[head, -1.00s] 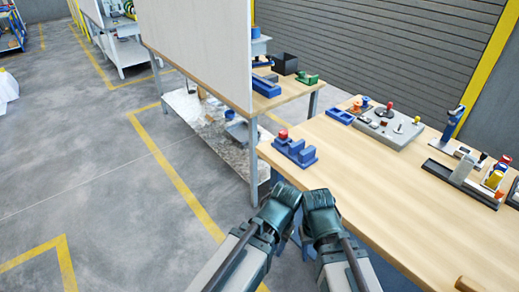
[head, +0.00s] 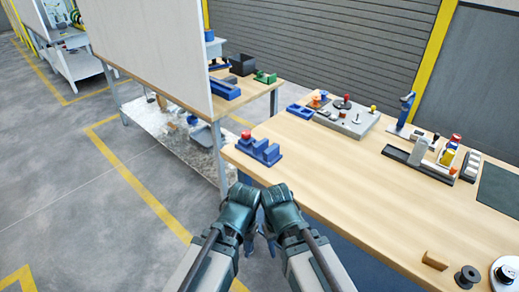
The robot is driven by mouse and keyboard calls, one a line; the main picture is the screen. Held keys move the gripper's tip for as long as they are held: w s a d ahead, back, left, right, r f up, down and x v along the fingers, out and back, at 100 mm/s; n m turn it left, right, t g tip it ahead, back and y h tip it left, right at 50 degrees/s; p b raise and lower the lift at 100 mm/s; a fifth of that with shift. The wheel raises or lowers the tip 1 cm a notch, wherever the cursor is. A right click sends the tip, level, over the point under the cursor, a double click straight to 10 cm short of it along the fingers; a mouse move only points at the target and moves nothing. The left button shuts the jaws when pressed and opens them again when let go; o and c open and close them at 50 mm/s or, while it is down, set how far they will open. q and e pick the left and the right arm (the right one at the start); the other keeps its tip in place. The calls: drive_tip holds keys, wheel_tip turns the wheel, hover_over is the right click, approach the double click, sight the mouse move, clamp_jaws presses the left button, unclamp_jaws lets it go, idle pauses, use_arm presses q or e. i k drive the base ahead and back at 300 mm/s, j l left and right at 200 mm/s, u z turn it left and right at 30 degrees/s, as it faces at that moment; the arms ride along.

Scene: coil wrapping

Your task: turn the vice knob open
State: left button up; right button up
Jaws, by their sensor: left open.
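A blue vice-like block (head: 262,151) sits at the near left corner of the wooden table. A small red knob (head: 246,135) shows at its left end. My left gripper (head: 252,232) is in front of the table edge, below the blue block in the picture and apart from it. It is open, with nothing seen in it. My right gripper (head: 271,236) is close beside it, also clear of the block. Its fingers are mostly hidden behind its wrist, so its opening cannot be told.
A grey panel with knobs (head: 350,122) stands behind the block. A dark tray (head: 432,168) with small parts is farther right. Black and white spools (head: 467,277) lie at the near right. The middle of the wooden table (head: 350,180) is clear. A white partition stands at left.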

sight(245, 134)
drive_tip(key=i+j+z, duration=0.15)
drive_tip(key=z, duration=0.55)
drive_tip(key=i+j+z, duration=0.1)
drive_tip(key=j+z, duration=0.2)
drive_tip(key=j, duration=0.3)
drive_tip(key=i+j+z, duration=0.1)
drive_tip(key=j+z, duration=0.2)
drive_tip(key=j, duration=0.35)
drive_tip(key=i+j+z, duration=0.1)
drive_tip(key=j, duration=1.6)
